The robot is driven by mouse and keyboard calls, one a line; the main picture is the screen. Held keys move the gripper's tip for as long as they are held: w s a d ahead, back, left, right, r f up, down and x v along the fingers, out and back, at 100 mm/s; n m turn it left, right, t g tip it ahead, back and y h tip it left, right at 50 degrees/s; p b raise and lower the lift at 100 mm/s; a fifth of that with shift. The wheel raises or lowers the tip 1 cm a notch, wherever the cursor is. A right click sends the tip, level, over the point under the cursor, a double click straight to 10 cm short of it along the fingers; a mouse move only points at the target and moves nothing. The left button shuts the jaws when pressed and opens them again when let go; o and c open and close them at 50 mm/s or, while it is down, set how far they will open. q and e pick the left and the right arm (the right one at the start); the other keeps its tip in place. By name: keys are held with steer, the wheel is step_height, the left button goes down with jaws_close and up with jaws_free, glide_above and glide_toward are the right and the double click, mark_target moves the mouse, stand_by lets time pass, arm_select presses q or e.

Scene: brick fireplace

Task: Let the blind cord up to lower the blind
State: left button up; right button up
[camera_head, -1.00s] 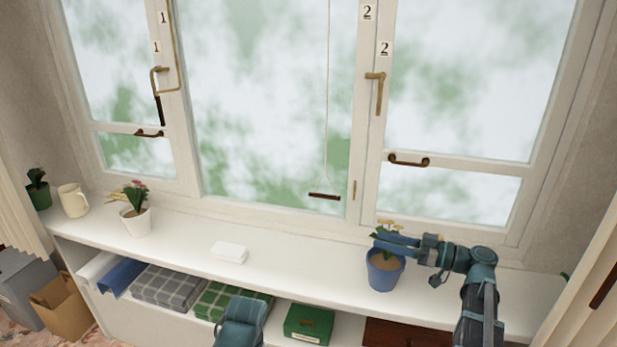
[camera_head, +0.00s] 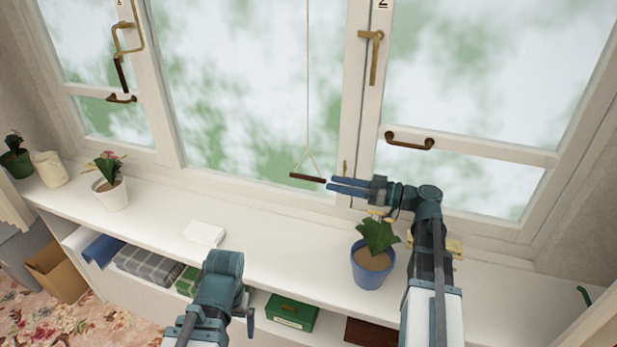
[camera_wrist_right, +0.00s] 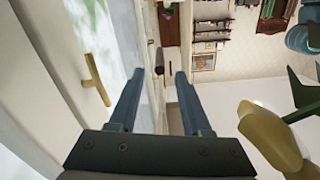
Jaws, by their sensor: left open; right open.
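The blind cord (camera_head: 308,95) hangs in front of the middle window pane. It splits into a small triangle that holds a dark wooden bar handle (camera_head: 307,178), just above the sill. My right gripper (camera_head: 331,186) is open and empty, its fingers pointing left, with the tips just right of the handle's right end. In the right wrist view the open fingers (camera_wrist_right: 157,76) show a small dark piece between their tips, which may be the handle's end. My left gripper (camera_head: 250,322) is low in front of the shelf, mostly hidden by its own arm. The blind itself is out of view.
A blue pot with a plant (camera_head: 372,268) stands on the white sill just below my right gripper. A white block (camera_head: 204,234) and a white flowerpot (camera_head: 112,194) stand further left. Brass window handles (camera_head: 374,58) stick out from the frame.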

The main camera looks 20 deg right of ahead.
mark_target(309, 178)
steer(key=x, duration=0.8)
steer(key=shift+w+a, duration=0.15)
jaws_close()
stand_by(1.2)
